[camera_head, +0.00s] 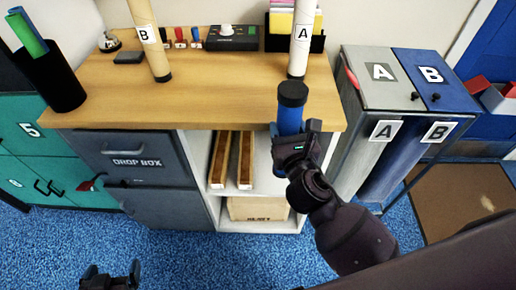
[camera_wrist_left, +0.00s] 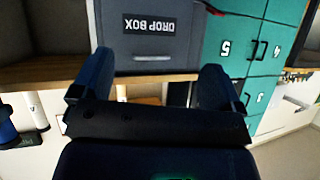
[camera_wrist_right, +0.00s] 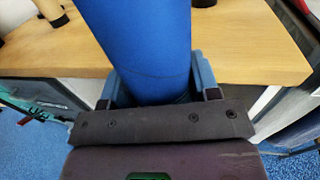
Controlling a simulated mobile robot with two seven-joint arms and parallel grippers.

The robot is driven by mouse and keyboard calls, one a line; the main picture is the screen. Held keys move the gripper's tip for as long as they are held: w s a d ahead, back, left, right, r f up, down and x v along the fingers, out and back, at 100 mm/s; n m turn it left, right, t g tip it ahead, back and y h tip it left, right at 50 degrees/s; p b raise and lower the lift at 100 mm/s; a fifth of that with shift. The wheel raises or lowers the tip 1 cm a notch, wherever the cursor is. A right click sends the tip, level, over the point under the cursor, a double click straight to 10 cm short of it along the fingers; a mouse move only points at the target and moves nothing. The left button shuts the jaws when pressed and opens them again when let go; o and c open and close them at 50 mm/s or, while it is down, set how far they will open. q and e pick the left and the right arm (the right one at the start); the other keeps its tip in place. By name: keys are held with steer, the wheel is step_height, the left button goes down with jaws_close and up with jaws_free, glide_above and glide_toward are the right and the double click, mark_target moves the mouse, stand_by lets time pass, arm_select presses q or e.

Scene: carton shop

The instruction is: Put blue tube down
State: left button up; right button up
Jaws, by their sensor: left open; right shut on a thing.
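The blue tube (camera_head: 290,117) with a black cap is upright in my right gripper (camera_head: 292,135), at the front right edge of the wooden counter (camera_head: 200,100). In the right wrist view the blue tube (camera_wrist_right: 145,45) fills the space between the fingers of my right gripper (camera_wrist_right: 160,88), which are shut on it. My left gripper (camera_head: 110,275) is open and empty, low over the blue carpet. In the left wrist view its fingers (camera_wrist_left: 150,85) are spread apart with nothing between them.
A tan tube B (camera_head: 148,45) and a white tube A (camera_head: 300,40) stand on the counter. A black holder (camera_head: 55,85) with green and blue tubes stands at left. Grey and blue bins (camera_head: 375,85) flank the counter at right. The counter's middle is clear.

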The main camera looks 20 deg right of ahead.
steer(key=a+f+b, duration=0.2)
steer(key=f+b, duration=0.3)
steer(key=f, duration=0.6)
steer(key=a+f+b, duration=0.2)
steer(key=f+b, duration=0.4)
steer(key=f, duration=0.5)
steer(key=w+d+b, duration=0.1)
steer(key=w+d, duration=0.2)
steer(key=w, duration=0.6)
steer(key=w+d, duration=0.2)
steer(key=w, duration=0.7)
step_height(320, 180, down, 7)
steer(key=b, duration=0.5)
steer(key=shift+w, duration=0.2)
arm_select(q)
step_height(320, 180, down, 14)
steer(key=s+d+m+g, duration=0.1)
steer(key=m, duration=0.1)
steer(key=shift+d+f+h, duration=0.15)
steer(key=shift+d+h, duration=0.25)
arm_select(e)
steer(key=o, duration=0.9)
steer(key=shift+d, duration=0.1)
